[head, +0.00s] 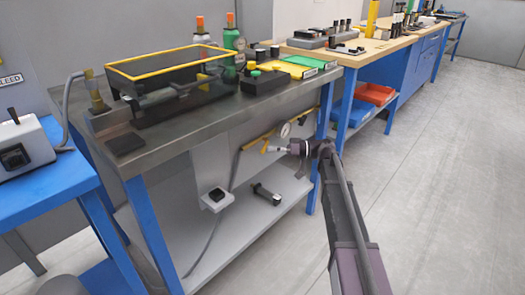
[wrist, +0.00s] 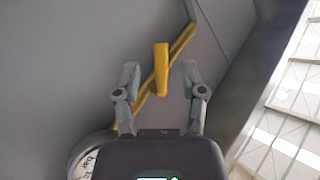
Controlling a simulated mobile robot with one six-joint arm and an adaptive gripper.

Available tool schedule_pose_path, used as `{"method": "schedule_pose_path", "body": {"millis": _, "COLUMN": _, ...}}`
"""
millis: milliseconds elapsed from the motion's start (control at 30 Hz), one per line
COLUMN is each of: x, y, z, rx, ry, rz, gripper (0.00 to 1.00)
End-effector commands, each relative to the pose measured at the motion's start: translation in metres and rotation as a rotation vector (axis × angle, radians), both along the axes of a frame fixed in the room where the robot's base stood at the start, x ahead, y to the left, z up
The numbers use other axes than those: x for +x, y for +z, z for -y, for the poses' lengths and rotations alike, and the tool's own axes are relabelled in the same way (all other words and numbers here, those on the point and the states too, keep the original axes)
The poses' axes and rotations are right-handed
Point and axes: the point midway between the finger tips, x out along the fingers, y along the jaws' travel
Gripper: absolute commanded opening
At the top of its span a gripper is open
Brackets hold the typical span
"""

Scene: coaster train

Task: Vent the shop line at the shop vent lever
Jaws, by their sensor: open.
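A yellow lever (wrist: 161,62), which looks like the shop vent lever, stands out from a grey panel in the wrist view. A thin yellow pipe (wrist: 182,42) runs diagonally behind it. In the head view the yellow lever (head: 266,144) is small, on the panel under the dark workbench. My gripper (wrist: 160,78) is open, with one finger on each side of the lever. Whether either finger touches it cannot be told. In the head view my gripper (head: 280,149) reaches in from the right, just beside the lever. No lettering on the lever is readable.
A round gauge marked "bar" (wrist: 88,158) sits close below left of my gripper; it also shows in the head view (head: 285,129). The dark benchtop (head: 190,125) overhangs the panel, with a blue leg (head: 323,130) nearby. Open floor (head: 430,190) lies right.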

Motion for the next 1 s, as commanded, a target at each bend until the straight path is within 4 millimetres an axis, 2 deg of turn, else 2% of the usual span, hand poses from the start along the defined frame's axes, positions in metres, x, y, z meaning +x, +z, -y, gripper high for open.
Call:
{"method": "schedule_pose_path", "body": {"millis": 100, "x": -0.001, "y": 0.0, "z": -0.015, "rx": 0.0, "ry": 0.0, "rz": 0.0, "gripper": 0.53}}
{"method": "schedule_pose_path", "body": {"millis": 300, "x": -0.003, "y": 0.0, "z": -0.029, "rx": 0.0, "ry": 0.0, "rz": 0.0, "gripper": 0.53}}
{"method": "schedule_pose_path", "body": {"millis": 700, "x": -0.002, "y": 0.0, "z": -0.032, "rx": 0.0, "ry": -0.001, "rz": 0.0, "gripper": 0.53}}
{"method": "schedule_pose_path", "body": {"millis": 867, "x": -0.003, "y": 0.0, "z": -0.032, "rx": 0.0, "ry": -0.001, "rz": 0.0, "gripper": 0.06}}
{"method": "schedule_pose_path", "body": {"millis": 900, "x": -0.002, "y": 0.0, "z": -0.032, "rx": 0.0, "ry": -0.001, "rz": 0.0, "gripper": 0.0}}
{"method": "schedule_pose_path", "body": {"millis": 1000, "x": -0.002, "y": 0.0, "z": -0.032, "rx": 0.0, "ry": -0.001, "rz": 0.0, "gripper": 0.0}}
